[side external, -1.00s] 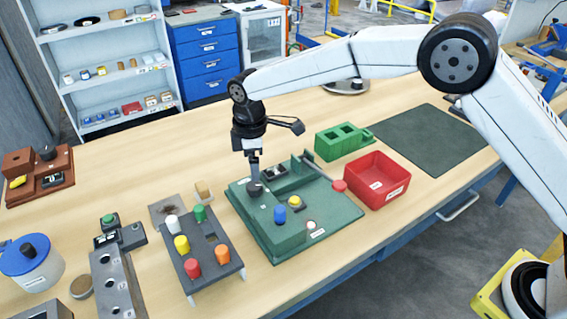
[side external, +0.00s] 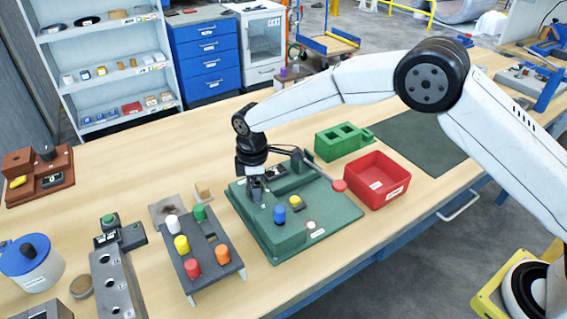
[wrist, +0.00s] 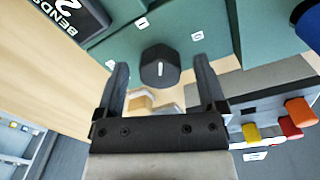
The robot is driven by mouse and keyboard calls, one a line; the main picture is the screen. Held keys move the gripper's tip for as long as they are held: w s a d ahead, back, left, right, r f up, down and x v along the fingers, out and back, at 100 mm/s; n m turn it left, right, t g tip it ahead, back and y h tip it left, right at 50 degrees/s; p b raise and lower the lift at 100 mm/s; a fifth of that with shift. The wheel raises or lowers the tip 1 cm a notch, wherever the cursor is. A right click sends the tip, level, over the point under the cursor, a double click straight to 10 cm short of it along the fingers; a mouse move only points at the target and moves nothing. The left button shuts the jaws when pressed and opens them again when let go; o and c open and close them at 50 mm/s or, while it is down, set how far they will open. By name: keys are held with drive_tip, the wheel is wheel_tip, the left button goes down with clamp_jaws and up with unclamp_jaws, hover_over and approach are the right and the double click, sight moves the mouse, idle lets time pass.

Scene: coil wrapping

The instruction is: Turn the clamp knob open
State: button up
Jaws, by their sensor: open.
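The clamp knob (wrist: 158,66) is a dark faceted knob with a white line on top. It stands on the green fixture (side external: 335,215), near its left corner. In the wrist view my gripper (wrist: 162,68) is open, with one finger on each side of the knob and a visible gap on both sides. I cannot tell how far down the fingers reach around it. In the side view my gripper (side external: 256,196) is low over that corner and hides the knob. Small white labels (wrist: 197,36) lie on the fixture around the knob.
The fixture also carries a blue peg (side external: 279,215) and a yellow button (side external: 295,202). A dark rack of coloured pegs (side external: 203,255) stands to the left. A red bin (side external: 378,198) and a green block (side external: 342,151) stand to the right. Bare table lies behind the fixture.

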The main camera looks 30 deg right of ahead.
clamp_jaws()
drive_tip(key=shift+m, duration=0.5)
drive_tip(key=m, duration=1.1)
drive_tip(key=shift+a, duration=0.15)
drive_tip(key=shift+r, duration=0.1)
unclamp_jaws()
idle(0.4)
